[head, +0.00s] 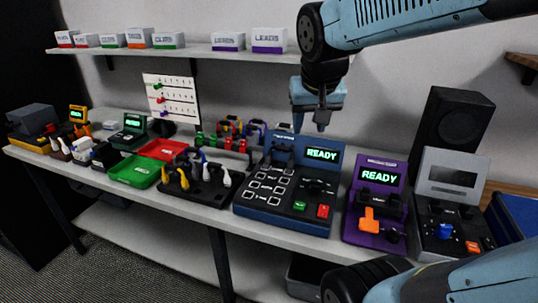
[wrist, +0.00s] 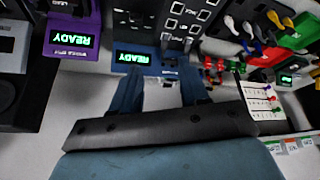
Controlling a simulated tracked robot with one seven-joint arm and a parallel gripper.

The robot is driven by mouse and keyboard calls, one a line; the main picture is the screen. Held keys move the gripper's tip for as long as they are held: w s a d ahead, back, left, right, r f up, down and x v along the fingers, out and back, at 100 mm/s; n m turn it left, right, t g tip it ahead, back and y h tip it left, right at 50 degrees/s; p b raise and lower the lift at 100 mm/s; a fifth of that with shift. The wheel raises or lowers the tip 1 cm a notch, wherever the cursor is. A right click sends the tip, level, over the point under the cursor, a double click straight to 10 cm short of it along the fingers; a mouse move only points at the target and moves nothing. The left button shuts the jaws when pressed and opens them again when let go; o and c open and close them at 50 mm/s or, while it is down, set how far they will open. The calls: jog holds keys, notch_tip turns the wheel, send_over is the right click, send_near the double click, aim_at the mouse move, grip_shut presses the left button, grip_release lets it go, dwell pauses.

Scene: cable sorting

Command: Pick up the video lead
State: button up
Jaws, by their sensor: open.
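I cannot tell which lead is the video lead; no readable label marks one. A black rack (head: 207,190) left of the blue tester holds several leads with white, grey and yellow plugs, and it also shows in the wrist view (wrist: 258,40). My gripper (head: 322,122) is above the back of the blue tester, to the right of the racks. In the wrist view my gripper (wrist: 160,88) has its fingers apart with nothing between them.
The blue tester (head: 268,215), the purple tester (head: 368,235) and a grey unit (head: 437,239) stand along the bench's right. Red (head: 163,149) and green (head: 133,170) trays lie left of the rack. A pegboard (head: 172,97) stands behind. The shelf (head: 190,53) carries labelled boxes.

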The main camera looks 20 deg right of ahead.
jog(key=o, duration=0.7)
jog(key=w+m, duration=0.1)
jog(key=w, duration=0.2)
jog(key=w+f+m, duration=0.1)
jog(key=w, duration=0.3)
jog(key=w+f+h, duration=0.1)
jog(key=w, duration=0.3)
jog(key=shift+w+d+f+m+g, duration=0.15)
jog(key=shift+w+f+m+g, duration=0.1)
jog(key=shift+m+g, duration=0.15)
jog(key=o, duration=0.3)
jog(key=w+f+m, duration=0.2)
jog(key=w+f, duration=0.2)
jog(key=w, duration=0.5)
jog(key=shift+w+f+h, duration=0.25)
jog(key=shift+f+h, duration=0.05)
send_over(282, 149)
jog(key=s+a, duration=0.1)
jog(key=s, duration=0.1)
notch_tip(282, 149, down, 8)
jog(key=f, duration=0.2)
jog(key=w+f, duration=0.1)
jog(key=shift+d+f+g, duration=0.1)
jog(key=shift+f+g, duration=0.2)
jog(key=shift+f, duration=0.1)
jog(key=shift+x, duration=0.85)
